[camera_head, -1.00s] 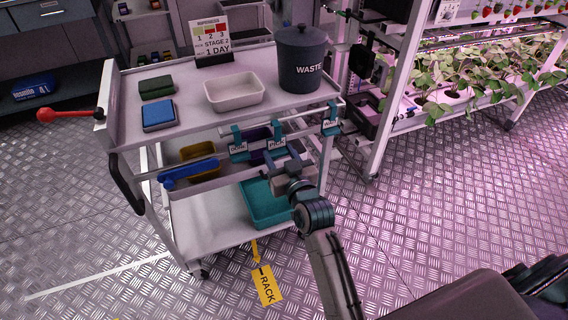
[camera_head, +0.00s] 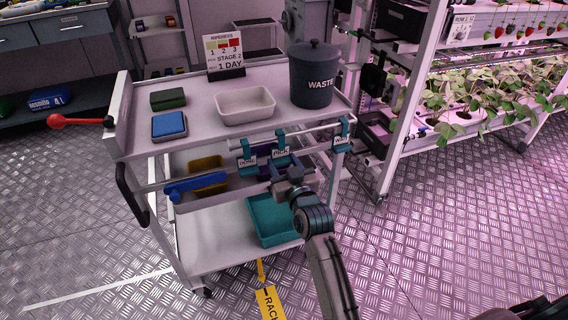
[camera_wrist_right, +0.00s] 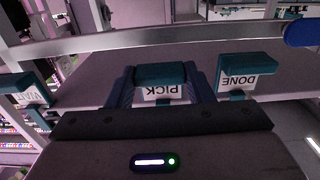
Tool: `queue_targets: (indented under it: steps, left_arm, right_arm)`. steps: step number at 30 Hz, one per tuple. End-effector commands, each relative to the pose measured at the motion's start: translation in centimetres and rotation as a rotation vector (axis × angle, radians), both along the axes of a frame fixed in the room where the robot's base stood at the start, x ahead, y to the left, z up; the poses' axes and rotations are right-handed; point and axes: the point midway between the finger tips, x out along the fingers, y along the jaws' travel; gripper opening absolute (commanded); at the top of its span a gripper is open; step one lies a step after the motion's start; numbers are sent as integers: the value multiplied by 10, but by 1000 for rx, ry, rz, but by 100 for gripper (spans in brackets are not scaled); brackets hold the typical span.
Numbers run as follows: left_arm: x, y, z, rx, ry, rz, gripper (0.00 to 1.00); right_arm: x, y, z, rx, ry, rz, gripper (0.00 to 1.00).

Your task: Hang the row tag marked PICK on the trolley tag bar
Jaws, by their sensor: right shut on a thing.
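The PICK tag (camera_head: 280,153) is teal with a white label and sits at the front of the trolley (camera_head: 195,138). My right gripper (camera_head: 284,172) is shut on it. In the right wrist view the PICK tag (camera_wrist_right: 162,91) is between my fingers, its label upside down. The pale tag bar (camera_head: 318,132) runs along the trolley's front and crosses above the tag in the right wrist view (camera_wrist_right: 120,46). I cannot tell whether the tag's hook rests on the bar. My left gripper is out of view.
A DONE tag (camera_head: 247,161) hangs close beside PICK, and another teal tag (camera_head: 341,139) hangs at the bar's right end. A WASTE bin (camera_head: 313,80), white tray (camera_head: 245,117) and stage sign (camera_head: 223,55) stand on top. A teal crate (camera_head: 263,228) is below. A plant rack stands right.

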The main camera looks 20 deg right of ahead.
Motion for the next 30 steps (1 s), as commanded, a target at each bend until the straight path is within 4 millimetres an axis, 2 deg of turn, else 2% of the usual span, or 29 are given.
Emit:
queue_targets:
  steps: [5, 6, 9, 10, 20, 23, 30]
  left_arm:
    - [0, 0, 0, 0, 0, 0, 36]
    - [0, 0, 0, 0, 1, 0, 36]
    - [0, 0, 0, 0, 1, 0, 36]
    - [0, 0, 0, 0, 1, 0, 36]
    - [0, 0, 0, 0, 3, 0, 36]
    - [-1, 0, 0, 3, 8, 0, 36]
    - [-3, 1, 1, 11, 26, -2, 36]
  right_arm:
    - [0, 0, 0, 0, 0, 0, 27]
    - [0, 0, 0, 0, 0, 0, 51]
    - [0, 0, 0, 0, 0, 0, 70]
    - [0, 0, 0, 0, 0, 0, 72]
    - [-4, 0, 0, 0, 1, 0, 72]
    - [-14, 0, -1, 2, 1, 0, 72]
    - [-60, -2, -1, 2, 2, 0, 72]
